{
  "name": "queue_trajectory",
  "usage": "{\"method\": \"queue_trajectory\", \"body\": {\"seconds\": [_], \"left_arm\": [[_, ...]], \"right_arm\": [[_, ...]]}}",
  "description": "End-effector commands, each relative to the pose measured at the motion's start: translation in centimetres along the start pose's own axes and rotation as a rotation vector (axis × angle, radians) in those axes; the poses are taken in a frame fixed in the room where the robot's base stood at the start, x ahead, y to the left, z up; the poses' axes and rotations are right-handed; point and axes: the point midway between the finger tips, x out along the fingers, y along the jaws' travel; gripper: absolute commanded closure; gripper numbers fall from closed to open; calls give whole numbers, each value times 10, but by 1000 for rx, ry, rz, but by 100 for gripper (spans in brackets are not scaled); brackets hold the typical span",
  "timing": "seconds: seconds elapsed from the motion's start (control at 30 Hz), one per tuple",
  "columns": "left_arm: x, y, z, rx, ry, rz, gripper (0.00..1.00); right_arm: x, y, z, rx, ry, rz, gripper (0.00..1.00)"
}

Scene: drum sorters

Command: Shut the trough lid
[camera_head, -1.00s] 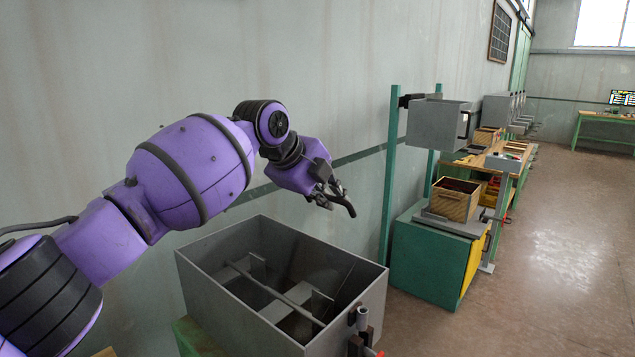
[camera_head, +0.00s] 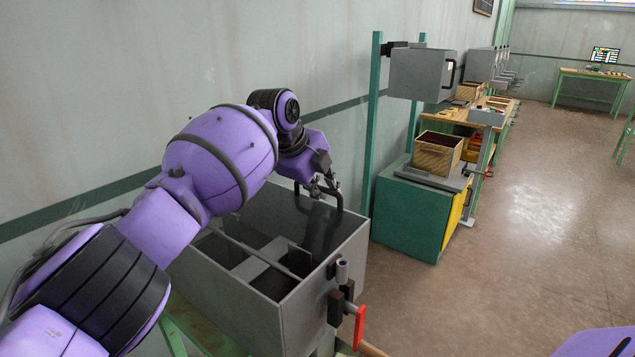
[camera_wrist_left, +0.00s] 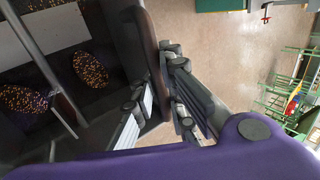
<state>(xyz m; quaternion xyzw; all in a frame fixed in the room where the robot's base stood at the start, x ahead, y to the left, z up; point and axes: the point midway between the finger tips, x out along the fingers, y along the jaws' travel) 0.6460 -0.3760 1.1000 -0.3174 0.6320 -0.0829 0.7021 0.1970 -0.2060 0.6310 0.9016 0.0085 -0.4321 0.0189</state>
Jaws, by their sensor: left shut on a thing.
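The grey box-shaped trough (camera_head: 318,285) stands at the middle of the head view. Its top is open and grey bars and plates show inside. My left gripper (camera_head: 326,189) is at the far right rim, pointing down. It is shut on a dark bar (camera_wrist_left: 151,50), which runs between its fingers in the left wrist view. I cannot tell whether this bar belongs to the lid; no separate lid is clearly visible. My right gripper is out of view; only a purple part of mine shows at the lower right.
A red-handled lever (camera_head: 359,327) projects at the trough's front corner. Beyond stand a green cabinet (camera_head: 408,215) with a wooden box (camera_head: 437,155) on top and a raised grey box (camera_head: 420,75). The floor on the right is clear. Speckled material (camera_wrist_left: 90,69) lies inside the trough.

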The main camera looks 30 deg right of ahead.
Motion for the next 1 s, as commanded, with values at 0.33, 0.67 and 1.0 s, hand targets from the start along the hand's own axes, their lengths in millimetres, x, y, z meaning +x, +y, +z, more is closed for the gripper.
{"method": "queue_trajectory", "body": {"seconds": [0.33,0.67,1.0], "left_arm": [[7,4,0,1,-1,2,100],[7,4,0,0,-1,4,76],[6,4,0,0,-1,3,71]], "right_arm": [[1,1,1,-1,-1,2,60],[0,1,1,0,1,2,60],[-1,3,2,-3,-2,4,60]]}}
